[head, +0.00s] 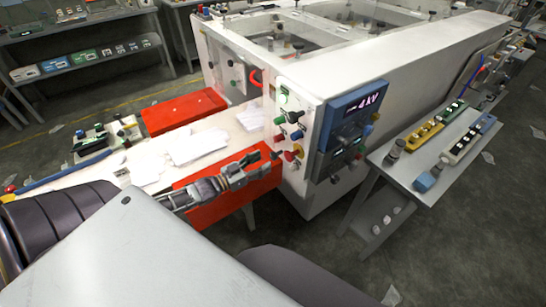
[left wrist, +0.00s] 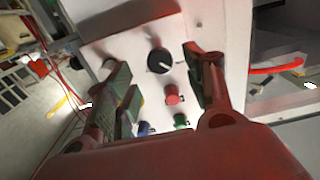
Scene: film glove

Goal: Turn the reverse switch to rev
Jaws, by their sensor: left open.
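A white control panel (head: 308,115) on the near end of the machine carries several coloured knobs and buttons. In the left wrist view a round black rotary switch (left wrist: 160,61) with a white pointer mark sits on the panel. Its mark points toward the lower right of that picture; no rev label is readable. My left gripper (head: 262,158) is in front of the panel's lower part. In the left wrist view my left gripper (left wrist: 160,72) is open, its fingers either side of the switch in the picture; I see no clear contact. My right gripper is out of view.
In the left wrist view a red button (left wrist: 173,95), a green button (left wrist: 180,120) and a blue button (left wrist: 145,130) lie close to the switch. A blue-framed display (head: 352,125) is right of the panel. A white conveyor surface (head: 215,140) with gloves lies left.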

